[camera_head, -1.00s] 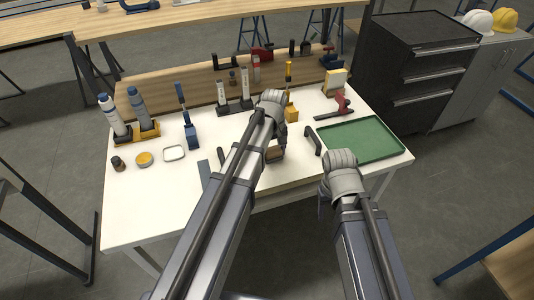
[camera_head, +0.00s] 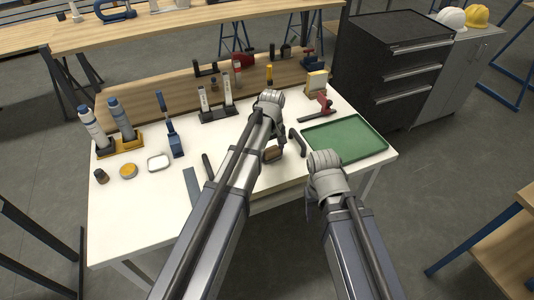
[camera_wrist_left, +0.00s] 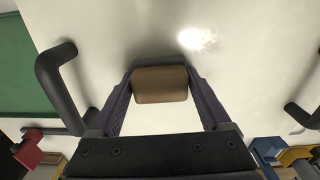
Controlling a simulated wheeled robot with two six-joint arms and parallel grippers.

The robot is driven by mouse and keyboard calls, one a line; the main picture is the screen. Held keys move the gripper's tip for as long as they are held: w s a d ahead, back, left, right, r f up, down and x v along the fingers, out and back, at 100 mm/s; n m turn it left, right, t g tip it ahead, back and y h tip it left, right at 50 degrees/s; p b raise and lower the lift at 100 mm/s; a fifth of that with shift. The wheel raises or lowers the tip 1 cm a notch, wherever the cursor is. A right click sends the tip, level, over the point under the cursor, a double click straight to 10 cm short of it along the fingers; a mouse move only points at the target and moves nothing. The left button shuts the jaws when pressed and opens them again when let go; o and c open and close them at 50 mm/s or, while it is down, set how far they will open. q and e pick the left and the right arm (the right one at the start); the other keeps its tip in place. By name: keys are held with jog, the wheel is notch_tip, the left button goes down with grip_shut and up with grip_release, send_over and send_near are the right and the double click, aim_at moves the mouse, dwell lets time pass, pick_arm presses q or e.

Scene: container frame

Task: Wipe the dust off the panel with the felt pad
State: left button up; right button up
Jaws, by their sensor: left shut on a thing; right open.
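My left gripper (camera_head: 273,150) is over the front middle of the white worktop and is shut on a brown felt pad (camera_wrist_left: 160,84). In the left wrist view the pad sits between both fingers, at or just above a pale, shiny surface (camera_wrist_left: 225,75). I cannot tell whether it touches. A greyish patch shows beside the pad; I cannot tell if it is dust or shadow. No separate panel stands out from the white top. My right gripper (camera_head: 309,198) hangs at the table's front edge, open and apparently empty, partly hidden by its wrist.
A black curved handle (camera_head: 298,142) lies close right of the pad, with a green tray (camera_head: 345,137) beyond it. Bottles (camera_head: 122,118), a round tin (camera_head: 128,171) and a grey strip (camera_head: 192,187) are on the left.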

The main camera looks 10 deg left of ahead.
pick_arm(q)
jog(key=shift+d, duration=0.1)
jog(key=shift+w+r+p, duration=0.15)
jog(key=shift+r+p, duration=0.45)
jog(key=shift+p, duration=0.15)
notch_tip(320, 180, up, 5)
jog(key=p, duration=0.4)
jog(key=shift+f+p, duration=0.15)
jog(key=shift+p, duration=0.15)
notch_tip(320, 180, up, 3)
jog(key=p, duration=0.3)
